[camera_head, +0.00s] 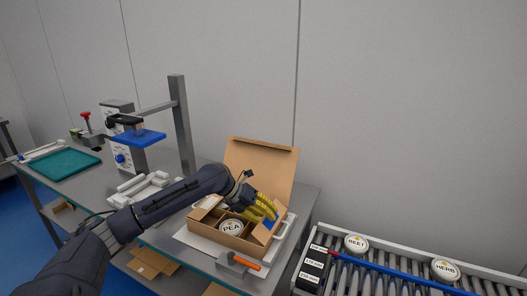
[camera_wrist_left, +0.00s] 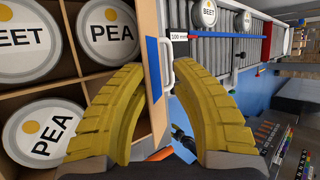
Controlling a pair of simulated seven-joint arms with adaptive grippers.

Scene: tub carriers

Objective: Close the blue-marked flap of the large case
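The large case (camera_head: 207,228) is a brown cardboard box with its big back lid (camera_head: 262,168) standing up. Round white tubs sit in its compartments; a PEA tub (camera_head: 231,227) shows in the head view, and PEA and BEET tubs (camera_wrist_left: 108,30) show in the left wrist view. The blue-marked flap (camera_wrist_left: 152,62) stands up at the case's right end, with a blue strip on it. My left gripper (camera_wrist_left: 160,66) has its yellow fingers apart, one on each side of the flap, with a gap visible; touching cannot be told. In the head view the left gripper (camera_head: 264,208) partly hides the flap.
The case rests on a white tray (camera_head: 190,239) with a handle on the grey bench. An orange-handled tool (camera_head: 246,263) lies in front. A roller conveyor (camera_head: 375,283) with BEET (camera_head: 356,244) and HERB (camera_head: 445,270) tubs stands right. A post with a blue plate (camera_head: 138,137) rises behind left.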

